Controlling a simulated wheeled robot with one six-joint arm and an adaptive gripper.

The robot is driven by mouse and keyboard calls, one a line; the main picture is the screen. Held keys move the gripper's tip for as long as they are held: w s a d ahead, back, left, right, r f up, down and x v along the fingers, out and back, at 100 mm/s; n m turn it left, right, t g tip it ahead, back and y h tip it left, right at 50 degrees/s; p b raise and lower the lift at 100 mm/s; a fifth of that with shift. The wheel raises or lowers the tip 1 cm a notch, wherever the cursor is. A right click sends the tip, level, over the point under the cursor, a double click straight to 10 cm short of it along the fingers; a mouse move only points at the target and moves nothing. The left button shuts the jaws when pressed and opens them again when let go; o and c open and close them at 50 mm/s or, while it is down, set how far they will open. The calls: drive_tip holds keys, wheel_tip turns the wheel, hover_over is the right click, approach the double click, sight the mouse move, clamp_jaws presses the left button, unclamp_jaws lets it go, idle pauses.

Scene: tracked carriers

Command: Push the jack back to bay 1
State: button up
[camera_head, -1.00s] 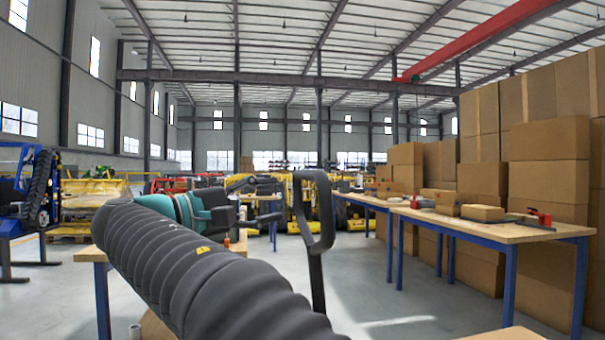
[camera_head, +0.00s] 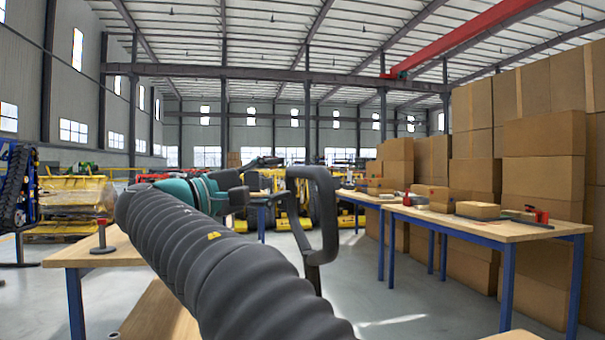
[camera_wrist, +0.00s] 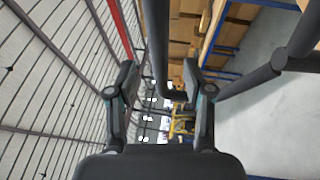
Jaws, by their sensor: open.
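The jack's dark grey loop handle (camera_head: 329,215) stands up in the middle of the head view, on a shaft that runs down behind my ribbed arm. My gripper (camera_head: 240,190) is just left of the handle. In the wrist view my gripper (camera_wrist: 160,88) is open, and one bar of the handle (camera_wrist: 157,45) runs into the space between its two fingers. I cannot tell whether the fingers touch the bar. Another dark tube of the handle shows at the right of the wrist view. The jack's body and forks are hidden, and I cannot make out bay 1.
A wooden workbench (camera_head: 75,255) stands close on the left. Blue-legged benches (camera_head: 515,230) with boxes and tools line the right, before stacked cartons (camera_head: 545,150). Yellow machinery (camera_head: 350,221) stands behind the handle. Grey floor (camera_head: 375,290) is open between handle and right benches.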

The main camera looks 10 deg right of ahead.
sight(297, 174)
drive_tip(key=x, duration=0.6)
drive_tip(key=shift+w+d+r, duration=0.15)
drive_tip(key=shift+d, duration=0.2)
clamp_jaws()
